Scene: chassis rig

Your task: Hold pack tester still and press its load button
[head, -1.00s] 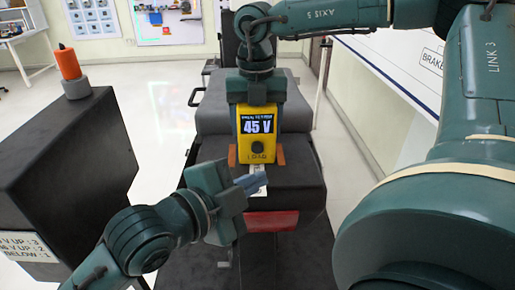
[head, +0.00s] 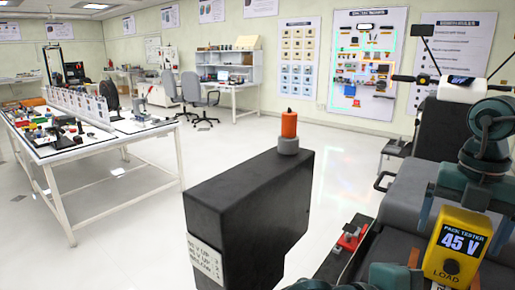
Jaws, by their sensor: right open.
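The yellow pack tester (head: 470,226) stands at the lower right of the head view. Its screen reads 45 V, and a dark round load button (head: 451,267) sits below, above the word LOAD. My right gripper (head: 468,205) comes down over the tester from above, with its fingers apart at the tester's sides. I cannot tell whether they touch it. Part of what looks like my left gripper (head: 396,276) shows at the bottom edge, left of the tester. Its fingertips are not clear.
A black box (head: 250,215) with a label stands left of the tester, bearing an orange-topped knob (head: 289,127). A small red item (head: 350,238) lies behind my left arm. A white worktable (head: 85,150) stands far left. Open floor lies between.

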